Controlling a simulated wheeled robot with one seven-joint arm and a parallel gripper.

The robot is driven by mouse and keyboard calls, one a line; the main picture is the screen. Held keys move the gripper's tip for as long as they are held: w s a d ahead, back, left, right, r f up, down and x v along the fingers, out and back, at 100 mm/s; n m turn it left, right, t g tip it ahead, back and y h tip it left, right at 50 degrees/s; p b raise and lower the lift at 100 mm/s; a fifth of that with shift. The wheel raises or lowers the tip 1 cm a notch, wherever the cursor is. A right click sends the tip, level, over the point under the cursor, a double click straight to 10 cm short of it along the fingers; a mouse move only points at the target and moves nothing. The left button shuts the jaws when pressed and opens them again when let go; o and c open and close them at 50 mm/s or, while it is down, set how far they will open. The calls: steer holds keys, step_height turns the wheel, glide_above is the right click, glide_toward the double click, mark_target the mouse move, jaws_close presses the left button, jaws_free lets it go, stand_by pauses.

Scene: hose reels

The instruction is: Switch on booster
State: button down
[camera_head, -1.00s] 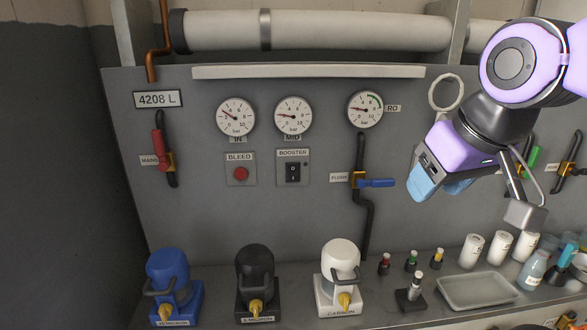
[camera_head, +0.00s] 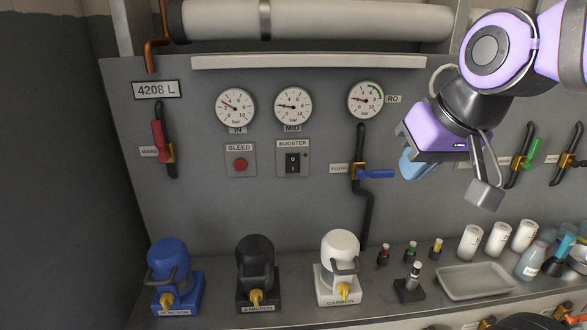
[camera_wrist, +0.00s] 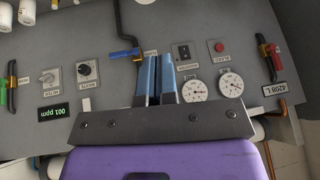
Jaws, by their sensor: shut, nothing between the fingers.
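The booster switch (camera_head: 293,163) is a black rocker on a grey plate labelled BOOSTER, below the MID gauge on the grey panel. It also shows in the wrist view (camera_wrist: 185,51), where the picture is upside down. My gripper (camera_head: 407,166) is in front of the panel, to the right of the switch and near the blue flush handle in the head view. In the wrist view its blue fingers (camera_wrist: 157,60) are shut with nothing between them. The fingers are apart from the switch. Which way the rocker is pressed is too small to tell.
A red bleed button (camera_head: 240,164) sits left of the switch. The blue flush handle (camera_head: 376,174) sticks out to its right. Three filter housings, including a white one (camera_head: 340,262), stand on the counter below. The panel between the switch and the flush valve is bare.

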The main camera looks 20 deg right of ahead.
steer(key=w+a+f+m+t, duration=0.1)
steer(key=w+a+f+m, duration=0.2)
steer(key=w, duration=0.5)
steer(key=w+a+f+m+t, duration=0.1)
steer(key=w+a+m+t, duration=0.15)
steer(key=w+m, duration=0.4)
steer(key=w+a+f+m+t, duration=0.1)
steer(key=w+a+f+m, duration=0.2)
steer(key=w, duration=0.5)
steer(key=w+f+m+h, duration=0.3)
steer(key=w+f+m, duration=0.2)
steer(key=f+m, duration=0.1)
steer(key=shift+f+m, duration=0.15)
steer(key=shift+m, duration=0.4)
steer(key=shift+t, duration=0.25)
glide_toward(293, 171)
step_height(293, 171, down, 4)
steer(key=w, duration=0.2)
steer(key=shift+w+d, duration=0.25)
steer(key=shift+w, duration=0.35)
steer(key=shift+w+d, duration=0.2)
steer(key=shift+w, duration=0.4)
steer(key=shift+w+d, duration=0.15)
steer(key=shift+w, duration=0.45)
